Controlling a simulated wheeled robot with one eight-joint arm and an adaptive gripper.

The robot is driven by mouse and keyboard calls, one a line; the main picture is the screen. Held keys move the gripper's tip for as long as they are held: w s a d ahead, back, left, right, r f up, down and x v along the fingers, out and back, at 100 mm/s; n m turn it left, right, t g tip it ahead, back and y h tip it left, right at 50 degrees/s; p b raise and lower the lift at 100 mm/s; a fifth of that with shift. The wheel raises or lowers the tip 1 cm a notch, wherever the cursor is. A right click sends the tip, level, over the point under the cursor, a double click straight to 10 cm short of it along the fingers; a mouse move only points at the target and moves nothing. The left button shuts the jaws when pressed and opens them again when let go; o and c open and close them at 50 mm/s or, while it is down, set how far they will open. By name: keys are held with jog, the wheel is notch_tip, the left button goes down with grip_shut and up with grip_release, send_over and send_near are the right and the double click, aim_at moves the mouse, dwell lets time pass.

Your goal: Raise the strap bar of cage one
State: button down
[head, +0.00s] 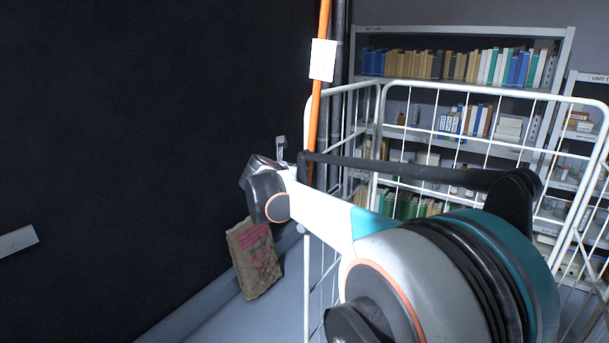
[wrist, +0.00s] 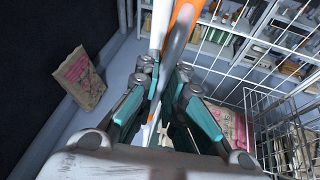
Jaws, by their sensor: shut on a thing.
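The cage (head: 425,90) is a white wire roll cage on the right of the head view. The exact contact is partly hidden by the fingers.
A printed brown sack (head: 255,262) leans at the dark wall on the left. Shelves (head: 455,85) with books stand behind. A reddish sack (wrist: 228,125) lies low in the cage.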

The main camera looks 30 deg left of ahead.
jog(key=shift+a+r, duration=0.1)
jog(key=shift+a, duration=0.05)
jog(key=c, duration=1.7)
grip_release()
jog(key=shift+a, duration=0.15)
jog(key=v, duration=1.2)
